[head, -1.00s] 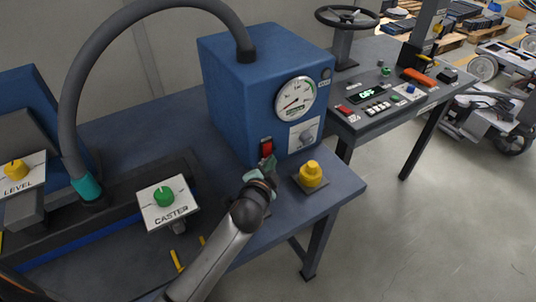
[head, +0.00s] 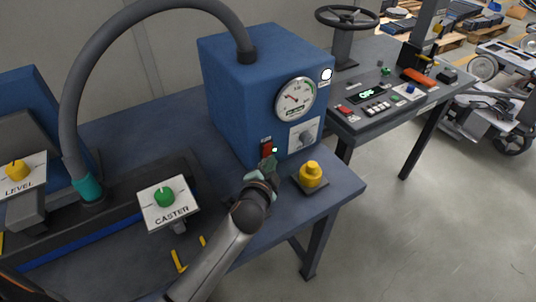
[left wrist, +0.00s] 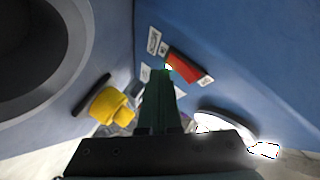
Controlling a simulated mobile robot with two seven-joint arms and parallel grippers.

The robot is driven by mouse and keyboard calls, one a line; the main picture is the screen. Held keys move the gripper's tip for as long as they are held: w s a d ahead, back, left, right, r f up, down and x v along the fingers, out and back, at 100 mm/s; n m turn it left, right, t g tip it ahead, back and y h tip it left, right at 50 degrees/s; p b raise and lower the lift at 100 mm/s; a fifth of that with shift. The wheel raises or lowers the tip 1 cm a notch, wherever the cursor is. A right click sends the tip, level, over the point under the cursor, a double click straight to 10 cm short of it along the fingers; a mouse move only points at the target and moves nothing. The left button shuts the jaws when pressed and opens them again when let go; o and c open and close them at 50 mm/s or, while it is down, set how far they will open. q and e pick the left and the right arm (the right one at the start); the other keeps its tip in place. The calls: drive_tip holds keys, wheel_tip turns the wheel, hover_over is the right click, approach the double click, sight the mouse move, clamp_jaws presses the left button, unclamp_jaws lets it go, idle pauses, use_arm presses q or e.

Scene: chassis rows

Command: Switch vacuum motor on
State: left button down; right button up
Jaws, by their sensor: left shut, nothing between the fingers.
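The blue vacuum motor box (head: 232,100) stands on the bench with a round gauge (head: 295,98) on its front. Its red rocker switch (head: 266,148) is low on the front face, and it also shows in the left wrist view (left wrist: 187,67). A small lamp (head: 326,74) at the box's upper right glows white. My left gripper (head: 269,163) is shut and empty, its tips at the switch's lower end. In the left wrist view the closed fingers (left wrist: 167,74) reach the switch's near end; whether they touch cannot be told. My right gripper is out of view.
A yellow knob (head: 311,175) stands on the bench right of my left gripper. A grey knob plate (head: 304,135) is right of the switch. The CASTER dial (head: 168,202) is to the left. A grey hose (head: 100,60) arches into the box top.

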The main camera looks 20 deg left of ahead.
use_arm(q)
drive_tip(key=shift+s+d, duration=0.25)
drive_tip(key=shift+d, duration=0.05)
